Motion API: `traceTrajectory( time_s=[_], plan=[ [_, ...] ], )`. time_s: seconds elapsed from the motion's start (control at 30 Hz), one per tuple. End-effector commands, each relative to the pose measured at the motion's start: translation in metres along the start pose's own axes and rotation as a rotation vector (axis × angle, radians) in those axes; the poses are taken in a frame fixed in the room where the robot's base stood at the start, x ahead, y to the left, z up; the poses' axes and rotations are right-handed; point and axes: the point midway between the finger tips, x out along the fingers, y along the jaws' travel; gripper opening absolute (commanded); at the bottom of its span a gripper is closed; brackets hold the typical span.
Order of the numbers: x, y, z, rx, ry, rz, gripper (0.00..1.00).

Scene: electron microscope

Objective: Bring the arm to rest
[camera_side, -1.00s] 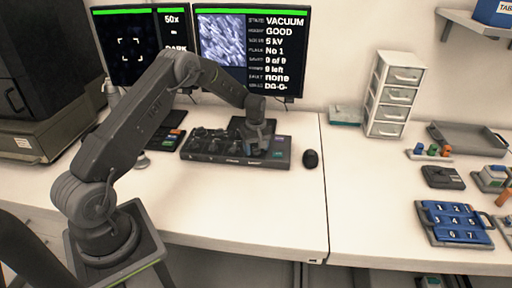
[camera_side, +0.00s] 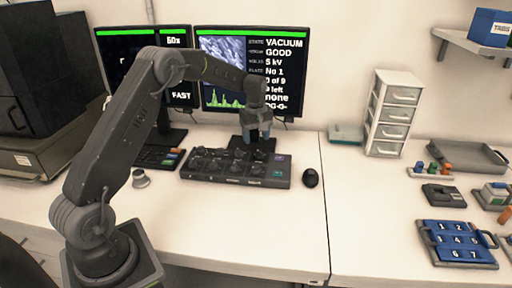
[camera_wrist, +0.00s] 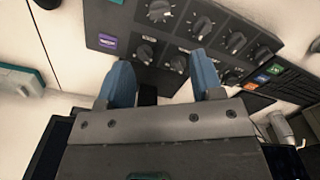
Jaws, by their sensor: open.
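My gripper (camera_side: 258,134) hangs above the right part of the control panel (camera_side: 236,181), in front of the right monitor. In the wrist view, the gripper (camera_wrist: 160,80) shows two blue fingers spread apart with nothing between them. The control panel (camera_wrist: 205,36) with its black knobs lies beyond the fingertips, apart from them.
Two monitors (camera_side: 282,36) stand behind the panel; the right one reads VACUUM GOOD. A black mouse (camera_side: 311,178) lies right of the panel. A white drawer unit (camera_side: 393,112), a grey tray (camera_side: 468,155) and a blue numbered tray (camera_side: 456,243) are farther right.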

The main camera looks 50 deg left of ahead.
Motion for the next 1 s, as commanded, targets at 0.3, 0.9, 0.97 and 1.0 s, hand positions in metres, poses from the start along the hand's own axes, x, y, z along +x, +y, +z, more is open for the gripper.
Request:
traceTrajectory(
  time_s=[0.3,0.9,0.97,1.0],
  plan=[
    [-0.009,0.000,0.000,0.000,0.000,0.000,0.60],
    [-0.130,-0.044,0.105,0.414,0.106,0.121,0.60],
    [-0.145,-0.058,0.124,0.488,0.127,0.140,0.60],
    [-0.154,-0.068,0.137,0.539,0.141,0.152,0.60]
  ],
)
